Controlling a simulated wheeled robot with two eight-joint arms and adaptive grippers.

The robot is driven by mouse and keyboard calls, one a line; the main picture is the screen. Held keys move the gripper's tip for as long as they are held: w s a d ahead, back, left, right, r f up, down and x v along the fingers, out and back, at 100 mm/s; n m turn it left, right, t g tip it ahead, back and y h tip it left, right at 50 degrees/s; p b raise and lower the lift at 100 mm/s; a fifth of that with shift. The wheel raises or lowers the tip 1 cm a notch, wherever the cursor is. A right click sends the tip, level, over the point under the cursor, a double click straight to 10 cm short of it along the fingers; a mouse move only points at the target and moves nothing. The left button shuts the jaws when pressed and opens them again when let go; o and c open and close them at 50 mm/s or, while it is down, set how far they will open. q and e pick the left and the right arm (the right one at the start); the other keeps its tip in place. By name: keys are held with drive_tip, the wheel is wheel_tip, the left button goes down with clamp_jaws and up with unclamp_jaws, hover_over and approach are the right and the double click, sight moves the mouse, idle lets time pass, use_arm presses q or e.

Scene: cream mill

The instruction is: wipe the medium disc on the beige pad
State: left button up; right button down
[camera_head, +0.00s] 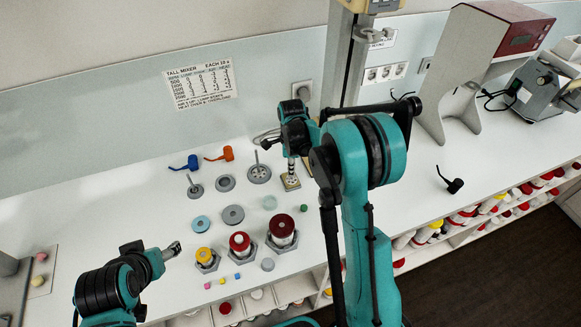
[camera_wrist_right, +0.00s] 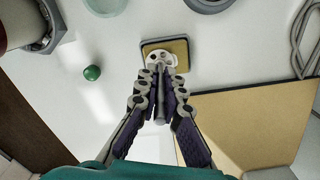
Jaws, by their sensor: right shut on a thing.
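My right gripper (camera_wrist_right: 160,85) is shut on the upright grey stem of a small pale disc with holes (camera_wrist_right: 159,57), which I take for the medium disc. The disc is over the beige pad (camera_wrist_right: 181,46), a small dark-rimmed square, toward its near edge; whether it touches cannot be told. In the head view the right gripper (camera_head: 291,158) points down at the pad (camera_head: 291,184), and the disc is mostly hidden there. My left gripper (camera_head: 173,249) is low over the front left of the counter, apart from everything; its jaws are too small to read.
Two grey discs with stems (camera_head: 195,191) (camera_head: 259,174) and grey rings (camera_head: 232,215) lie left of the pad. A green ball (camera_wrist_right: 92,73) is near it. Hex-based jars (camera_head: 282,236) stand in front. A tan panel (camera_wrist_right: 245,120) lies close by.

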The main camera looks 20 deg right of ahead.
drive_tip(key=shift+w, duration=0.1)
drive_tip(key=shift+w, duration=1)
drive_tip(key=shift+s, duration=0.15)
drive_tip(key=shift+s+b, duration=0.3)
drive_tip(key=shift+s, duration=0.15)
drive_tip(key=shift+r+p, duration=0.85)
drive_tip(key=shift+r, duration=0.65)
drive_tip(key=shift+r, duration=0.15)
wheel_tip(320, 180, up, 3)
drive_tip(key=shift+f+p, duration=0.1)
drive_tip(key=shift+p, duration=0.7)
